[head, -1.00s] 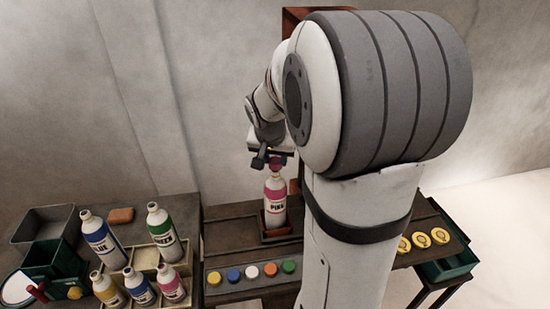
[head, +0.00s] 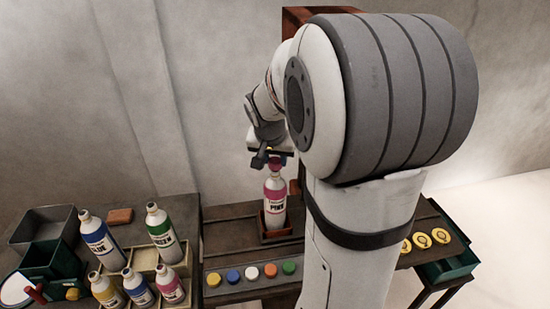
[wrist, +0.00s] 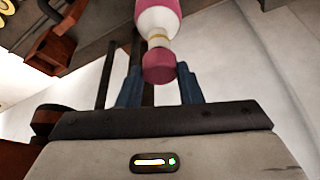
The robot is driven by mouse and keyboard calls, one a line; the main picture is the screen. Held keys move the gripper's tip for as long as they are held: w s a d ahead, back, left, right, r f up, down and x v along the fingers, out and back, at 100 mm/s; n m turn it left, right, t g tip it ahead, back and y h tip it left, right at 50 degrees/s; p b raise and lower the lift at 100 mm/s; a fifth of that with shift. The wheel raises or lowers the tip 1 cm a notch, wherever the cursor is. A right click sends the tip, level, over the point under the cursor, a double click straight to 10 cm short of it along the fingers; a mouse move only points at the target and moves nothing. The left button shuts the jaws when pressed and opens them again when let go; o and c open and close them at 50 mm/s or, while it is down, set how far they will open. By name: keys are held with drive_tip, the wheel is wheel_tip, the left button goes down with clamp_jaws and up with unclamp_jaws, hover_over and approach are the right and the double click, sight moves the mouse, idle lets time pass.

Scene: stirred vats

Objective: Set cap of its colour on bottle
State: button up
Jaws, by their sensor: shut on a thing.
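The pink bottle (head: 275,210), white with a pink label, stands upright in a reddish-brown holder (head: 277,235) on the bench. My gripper (head: 267,158) is right above it, shut on a dark pink cap (head: 276,163). In the wrist view the cap (wrist: 160,68) sits between the blue fingers of my gripper (wrist: 159,84), in line with the neck of the pink bottle (wrist: 157,22). The cap appears to meet the neck's top; I cannot tell whether it is fully seated.
Yellow, blue, white, orange and green caps (head: 251,272) lie in a row in front of the holder. Other bottles (head: 163,235) stand at the left, some in a cream crate (head: 146,256). Yellow discs (head: 421,240) lie on the right. A wall stands behind.

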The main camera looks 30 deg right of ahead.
drive_tip(key=shift+f, duration=0.15)
drive_tip(key=shift+f+b, duration=0.9)
drive_tip(key=shift+b, duration=0.15)
drive_tip(key=o, duration=1)
drive_tip(key=shift+r, duration=0.15)
drive_tip(key=v, duration=0.7)
drive_tip(key=shift+s+a+r+b, duration=0.1)
drive_tip(key=shift+s+r+b, duration=0.05)
drive_tip(key=shift+r+b, duration=0.2)
drive_tip(key=s+a+f+n+y, duration=0.1)
drive_tip(key=s+a+f+n, duration=0.1)
drive_tip(key=s+a, duration=0.2)
drive_tip(key=s+a+f+n+y, duration=0.1)
drive_tip(key=s+a+f+n, duration=0.1)
drive_tip(key=s, duration=0.5)
drive_tip(key=s+a+f+n+y, duration=0.1)
drive_tip(key=s+a+n, duration=0.2)
drive_tip(key=s+a, duration=0.2)
drive_tip(key=shift+s+a+f+n+g, duration=0.3)
drive_tip(key=shift+s+f+n, duration=0.05)
drive_tip(key=shift+f+n, duration=0.05)
